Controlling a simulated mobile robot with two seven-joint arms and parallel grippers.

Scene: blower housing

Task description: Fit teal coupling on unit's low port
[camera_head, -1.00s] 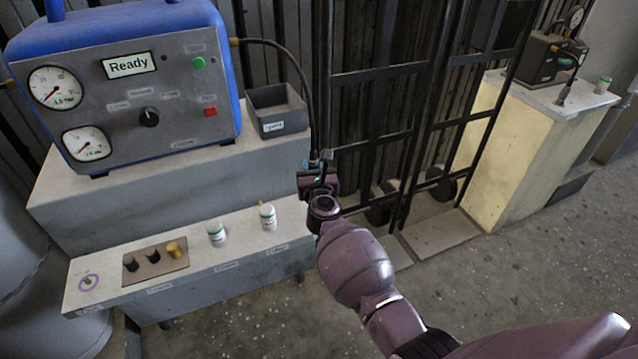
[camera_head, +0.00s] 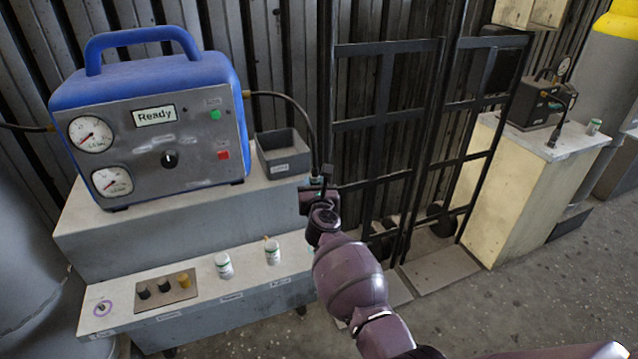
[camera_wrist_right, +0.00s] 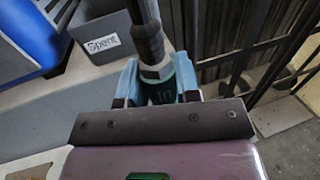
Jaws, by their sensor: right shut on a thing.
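My right gripper (camera_head: 320,190) is raised beside the right end of the grey stepped bench. It is shut on the teal coupling (camera_wrist_right: 160,90), which sits between the pale blue fingers in the right wrist view, at the end of a black hose (camera_wrist_right: 146,30). In the head view the hose (camera_head: 302,105) runs from the right side of the blue machine (camera_head: 150,85) marked "Ready"; the coupling itself is mostly hidden by the gripper. A black unit (camera_head: 533,102) with a gauge stands on a pale cabinet at the right. I cannot make out its low port. My left gripper is not in view.
A grey bin (camera_head: 283,155), labelled "Spent" in the wrist view, is close to the gripper. Two white bottles (camera_head: 224,265) and a block with fittings (camera_head: 165,292) are on the lower step. A black rack (camera_head: 390,110) stands between bench and cabinet (camera_head: 520,190).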

